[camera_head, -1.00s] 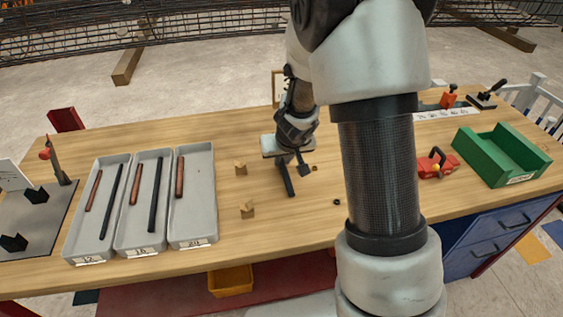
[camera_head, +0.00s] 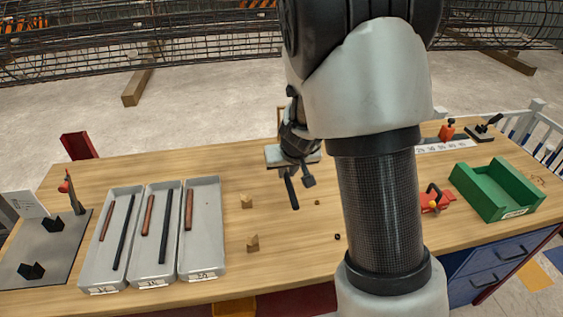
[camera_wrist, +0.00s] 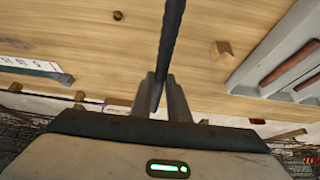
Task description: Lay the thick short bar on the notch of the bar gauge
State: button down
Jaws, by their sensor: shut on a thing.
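My gripper (camera_head: 297,175) is shut on a short dark bar (camera_head: 291,192), held above the middle of the table. In the wrist view the bar (camera_wrist: 171,40) runs up from between the fingers (camera_wrist: 165,105), and its far end is cut off by the frame. A white numbered strip (camera_head: 445,147) at the back right may be the bar gauge; a numbered strip also shows in the wrist view (camera_wrist: 35,68). It is well apart from the bar, and I cannot make out a notch on it.
Three grey trays (camera_head: 201,255) with bars stand at left. Two small wooden blocks (camera_head: 252,244) are between them and my gripper. A green bin (camera_head: 497,190) and a red tool (camera_head: 436,201) are at right. My arm hides part of the table.

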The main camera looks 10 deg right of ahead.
jog(key=w+p+v, duration=0.1)
jog(key=p+v, duration=0.8)
jog(key=v, duration=0.6)
jog(key=shift+r, duration=0.25)
